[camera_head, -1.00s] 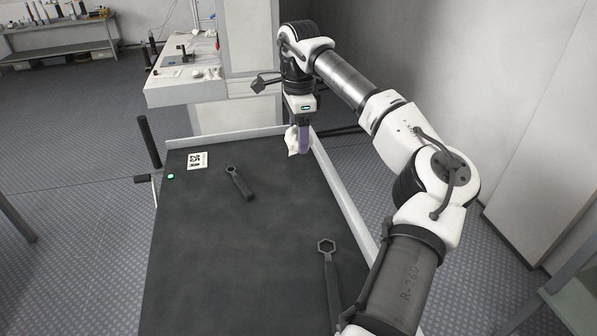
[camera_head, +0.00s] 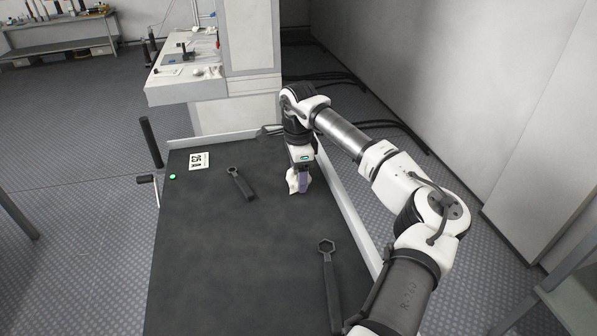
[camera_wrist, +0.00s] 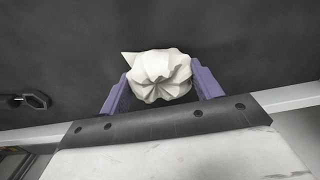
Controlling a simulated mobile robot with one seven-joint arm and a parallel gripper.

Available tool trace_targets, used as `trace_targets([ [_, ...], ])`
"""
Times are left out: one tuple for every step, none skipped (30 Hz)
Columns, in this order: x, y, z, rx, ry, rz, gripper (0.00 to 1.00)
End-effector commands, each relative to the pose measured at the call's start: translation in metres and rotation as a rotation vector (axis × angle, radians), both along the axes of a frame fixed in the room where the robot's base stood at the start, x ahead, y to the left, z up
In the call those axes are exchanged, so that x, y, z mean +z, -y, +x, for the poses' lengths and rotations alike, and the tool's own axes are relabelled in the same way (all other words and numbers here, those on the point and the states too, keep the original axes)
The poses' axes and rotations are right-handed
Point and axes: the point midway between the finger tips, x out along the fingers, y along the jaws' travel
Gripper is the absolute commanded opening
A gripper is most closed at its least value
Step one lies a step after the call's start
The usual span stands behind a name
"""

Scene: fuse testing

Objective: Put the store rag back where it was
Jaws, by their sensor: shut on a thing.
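The store rag is a crumpled white cloth (camera_head: 292,181) at the far right part of the dark tabletop (camera_head: 235,270) in the head view. It also shows in the wrist view as a pleated white bundle (camera_wrist: 160,76) between two purple fingers. My gripper (camera_head: 302,190) points down and is shut on the rag. In the wrist view the fingertips (camera_wrist: 160,82) press it from both sides. The rag is at or just above the tabletop; I cannot tell whether it touches. Part of it is hidden behind a finger in the head view.
A dark wrench (camera_head: 240,184) lies left of the rag, and a larger one (camera_head: 329,285) lies nearer on the right. A white marker card (camera_head: 199,160) and a green light (camera_head: 172,176) are at the far left. A pale raised rim (camera_head: 345,205) borders the right edge. The table's middle is clear.

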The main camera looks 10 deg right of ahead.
Motion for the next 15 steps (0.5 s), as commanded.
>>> trace_targets([
  [-0.0007, 0.0001, 0.0000, 0.000, 0.000, 0.000, 0.43],
  [-0.0017, 0.0001, 0.0000, 0.000, 0.000, 0.000, 0.43],
  [-0.0032, 0.0001, 0.0000, 0.000, 0.000, 0.000, 0.43],
  [-0.0042, 0.0002, 0.0000, 0.000, 0.000, 0.000, 0.43],
  [-0.0033, 0.0002, 0.0000, 0.000, 0.000, 0.000, 0.66],
  [-0.0028, 0.0001, 0.0000, 0.000, 0.000, 0.000, 0.72],
  [-0.0028, 0.0001, 0.0000, 0.000, 0.000, 0.000, 0.76],
  [-0.0028, 0.0002, 0.0000, 0.000, 0.000, 0.000, 0.80],
  [-0.0028, 0.0001, 0.0000, 0.000, 0.000, 0.000, 0.85],
  [-0.0028, 0.0001, 0.0000, 0.000, 0.000, 0.000, 0.86],
  [-0.0028, 0.0001, 0.0000, 0.000, 0.000, 0.000, 0.86],
  [-0.0028, 0.0001, 0.0000, 0.000, 0.000, 0.000, 0.86],
  [-0.0028, 0.0001, 0.0000, 0.000, 0.000, 0.000, 0.86],
  [-0.0027, 0.0001, 0.0000, 0.000, 0.000, 0.000, 0.86],
  [-0.0027, 0.0001, 0.0000, 0.000, 0.000, 0.000, 0.86],
])
